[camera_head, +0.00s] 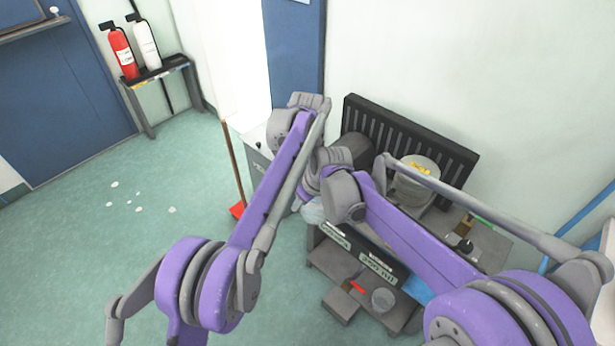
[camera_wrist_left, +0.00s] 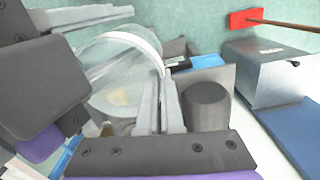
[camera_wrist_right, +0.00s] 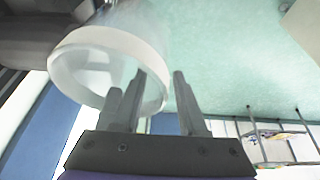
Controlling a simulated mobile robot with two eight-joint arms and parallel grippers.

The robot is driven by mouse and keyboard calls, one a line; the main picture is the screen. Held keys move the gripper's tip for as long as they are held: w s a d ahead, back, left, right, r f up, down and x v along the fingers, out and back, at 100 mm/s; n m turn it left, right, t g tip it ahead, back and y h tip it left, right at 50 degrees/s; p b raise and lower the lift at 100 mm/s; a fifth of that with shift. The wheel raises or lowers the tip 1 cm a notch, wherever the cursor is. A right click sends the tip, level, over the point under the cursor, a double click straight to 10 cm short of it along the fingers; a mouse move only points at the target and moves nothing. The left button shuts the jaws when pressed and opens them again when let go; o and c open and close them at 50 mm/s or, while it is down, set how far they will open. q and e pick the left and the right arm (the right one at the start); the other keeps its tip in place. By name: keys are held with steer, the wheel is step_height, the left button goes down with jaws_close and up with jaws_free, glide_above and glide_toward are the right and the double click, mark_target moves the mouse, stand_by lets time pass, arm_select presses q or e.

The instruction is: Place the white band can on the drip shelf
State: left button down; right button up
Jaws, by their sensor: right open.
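The white band can, a clear cup with a white rim band, shows in the left wrist view (camera_wrist_left: 118,92) and the right wrist view (camera_wrist_right: 108,62). In the head view its pale body (camera_head: 313,211) peeks out below my grippers. My left gripper (camera_wrist_left: 160,108) is shut on the can's rim, one finger on each side of the band. My right gripper (camera_wrist_right: 158,95) is open, its fingers spread around another part of the rim; contact there cannot be told. A low grey shelf (camera_head: 330,262) with two white labels, small to read, stands below at the bench front; it may be the drip shelf.
Another clear cup (camera_head: 383,299) and a brown block (camera_head: 341,304) stand at the low shelf. A bucket (camera_head: 418,180) with yellow contents is on the bench behind my right arm. Floor farther left is mostly clear.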

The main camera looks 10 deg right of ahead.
arm_select(q)
steer(key=shift+a, duration=0.1)
arm_select(e)
steer(key=v, duration=0.7)
steer(key=shift+s, duration=0.1)
arm_select(q)
steer(key=s+a+f+n, duration=0.3)
steer(key=a+f, duration=0.1)
steer(key=a, duration=0.4)
steer(key=s+a+f+n, duration=0.4)
steer(key=a+f, duration=0.1)
steer(key=a, duration=0.3)
steer(key=s+a+f+n, duration=0.3)
steer(key=a+f+n, duration=0.1)
steer(key=a, duration=0.4)
steer(key=shift+s+a+f, duration=0.2)
steer(key=shift+s+f, duration=0.15)
arm_select(e)
steer(key=s+d+f+m+h, duration=0.1)
steer(key=s+d+f+m, duration=0.1)
steer(key=s, duration=0.6)
steer(key=s+d+f+m+t+h, duration=0.1)
steer(key=s+d+f+m, duration=0.1)
steer(key=s+d, duration=0.3)
steer(key=s+d+f+m, duration=0.3)
steer(key=s+d+m, duration=0.1)
steer(key=s, duration=0.6)
steer(key=shift+s+d+t+h, duration=0.15)
steer(key=shift+s+t+h, duration=0.2)
steer(key=shift+t+h, duration=0.05)
